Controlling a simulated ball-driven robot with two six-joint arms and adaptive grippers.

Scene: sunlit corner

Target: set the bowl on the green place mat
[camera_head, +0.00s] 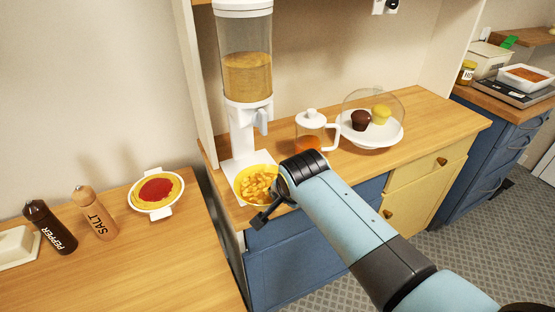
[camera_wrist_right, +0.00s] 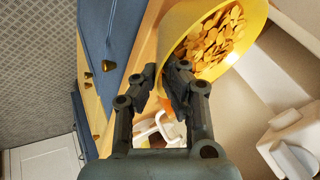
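The yellow bowl (camera_head: 240,186), full of cereal flakes, stands upright below the cereal dispenser (camera_head: 246,80). In the right wrist view the bowl (camera_wrist_right: 252,50) fills the upper right. My right gripper (camera_wrist_right: 160,70) has its fingers drawn close together on either side of the bowl's rim, shut on it. In the head view this gripper (camera_head: 268,204) is at the bowl's right side, partly hidden by its own wrist. My left gripper is in neither view. No green place mat shows in either view.
A juice pitcher (camera_head: 312,130) and a domed plate of muffins (camera_head: 375,137) stand right of the bowl. On the left counter are a pepper mill (camera_head: 50,228), a salt mill (camera_head: 96,214) and a red-topped dish (camera_head: 157,191). The left counter's front is clear.

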